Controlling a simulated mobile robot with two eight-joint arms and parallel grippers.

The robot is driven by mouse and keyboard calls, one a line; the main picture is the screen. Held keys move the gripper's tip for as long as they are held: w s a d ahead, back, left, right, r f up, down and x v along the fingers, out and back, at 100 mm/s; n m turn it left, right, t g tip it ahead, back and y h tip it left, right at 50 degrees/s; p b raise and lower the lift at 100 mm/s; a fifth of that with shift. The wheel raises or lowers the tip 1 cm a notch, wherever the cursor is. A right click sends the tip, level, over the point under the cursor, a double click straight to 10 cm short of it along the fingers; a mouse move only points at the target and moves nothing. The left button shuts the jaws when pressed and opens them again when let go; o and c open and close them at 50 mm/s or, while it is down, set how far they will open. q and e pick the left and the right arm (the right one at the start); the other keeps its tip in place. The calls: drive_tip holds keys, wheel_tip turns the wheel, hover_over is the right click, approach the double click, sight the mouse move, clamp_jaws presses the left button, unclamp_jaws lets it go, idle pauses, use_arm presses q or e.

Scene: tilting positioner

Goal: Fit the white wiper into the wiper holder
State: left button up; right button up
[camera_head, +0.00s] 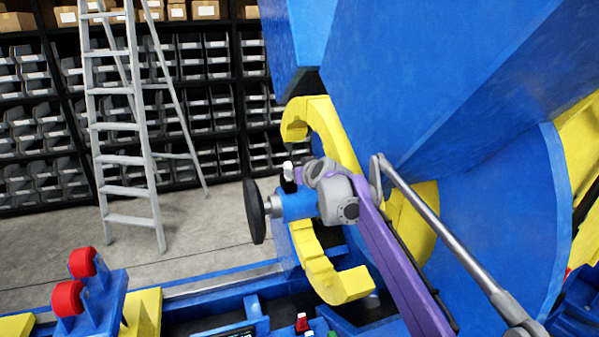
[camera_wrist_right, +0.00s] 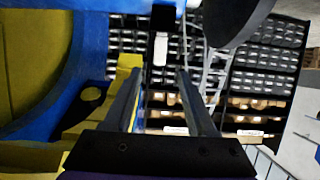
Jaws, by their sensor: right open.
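The white wiper (camera_wrist_right: 160,50) is a small white upright block on a black mount, which I take as the wiper holder (camera_wrist_right: 163,17), in the right wrist view. In the camera_head view the white wiper (camera_head: 288,166) shows small on top of the black holder (camera_head: 288,185), above a blue cylinder. I cannot tell how deep it sits. My right gripper (camera_wrist_right: 157,75) is open, its two fingers either side of the line to the wiper, with the white piece just beyond the fingertips. In the camera_head view its fingers are mostly hidden behind my purple arm. My left gripper is out of view.
A dark disc (camera_head: 255,210) sits left of the blue cylinder (camera_head: 297,204). A yellow C-shaped ring (camera_head: 318,265) and the large blue positioner (camera_head: 440,90) crowd the right. Red rollers (camera_head: 75,280) stand lower left. A ladder (camera_head: 125,130) and bin shelves (camera_head: 200,80) are behind.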

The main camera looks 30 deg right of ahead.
drive_tip(key=shift+s+a+r, duration=0.1)
drive_tip(key=shift+s+r, duration=0.05)
drive_tip(key=shift+s, duration=0.25)
drive_tip(key=s+a+f+n+g+y, duration=0.1)
drive_tip(key=s+a+f+g+y, duration=0.15)
drive_tip(key=s+a+f, duration=0.8)
drive_tip(key=s+a+f+n+g+y, duration=0.1)
drive_tip(key=s+a+f+g, duration=0.2)
drive_tip(key=s+a+f, duration=0.75)
drive_tip(key=s+a+f+g, duration=0.1)
drive_tip(key=s+f, duration=0.3)
drive_tip(key=s, duration=0.4)
drive_tip(key=s+a+f+g, duration=0.1)
drive_tip(key=s+a+f, duration=0.1)
drive_tip(key=s, duration=0.5)
drive_tip(key=shift+s+f+n, duration=0.3)
drive_tip(key=shift+s+f, duration=0.1)
drive_tip(key=shift+f, duration=0.45)
drive_tip(key=shift+h, duration=0.25)
